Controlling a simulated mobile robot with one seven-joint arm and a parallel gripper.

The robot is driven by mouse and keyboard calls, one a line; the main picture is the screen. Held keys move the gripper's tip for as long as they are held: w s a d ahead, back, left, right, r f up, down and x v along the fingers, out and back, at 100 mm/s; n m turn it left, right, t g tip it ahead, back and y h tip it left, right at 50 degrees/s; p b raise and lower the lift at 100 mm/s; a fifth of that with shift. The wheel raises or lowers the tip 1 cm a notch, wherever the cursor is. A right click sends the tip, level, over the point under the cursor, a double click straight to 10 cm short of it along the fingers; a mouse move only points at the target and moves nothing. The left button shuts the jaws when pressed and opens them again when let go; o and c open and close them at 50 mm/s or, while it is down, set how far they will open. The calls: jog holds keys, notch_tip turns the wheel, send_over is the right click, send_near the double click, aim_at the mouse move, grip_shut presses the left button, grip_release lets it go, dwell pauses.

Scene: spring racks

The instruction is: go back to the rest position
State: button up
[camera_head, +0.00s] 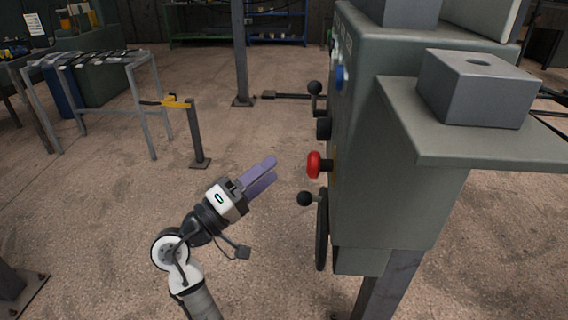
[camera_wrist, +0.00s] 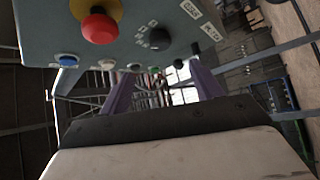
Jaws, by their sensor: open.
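My gripper (camera_head: 262,176) is in the middle of the head view, its purple fingers pointing up and to the right. It is open and nothing shows between the fingers. The fingers also show in the wrist view (camera_wrist: 160,92), spread apart. The gripper is to the left of a grey-green machine (camera_head: 400,190), apart from it in the picture. A red mushroom button (camera_head: 315,164) sticks out of the machine's side, just right of the fingertips. In the wrist view the red button (camera_wrist: 99,27) on its yellow base is at the top left.
Black ball-ended levers (camera_head: 304,199) and a dark handwheel (camera_head: 322,230) stick out from the machine. A grey block (camera_head: 476,88) sits on its shelf (camera_head: 500,150). A post with a yellow top (camera_head: 197,135) and a metal rack (camera_head: 95,62) stand further left. Floor around my arm is clear.

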jog(key=shift+s+a+f, duration=0.2)
jog(key=shift+s+a, duration=0.2)
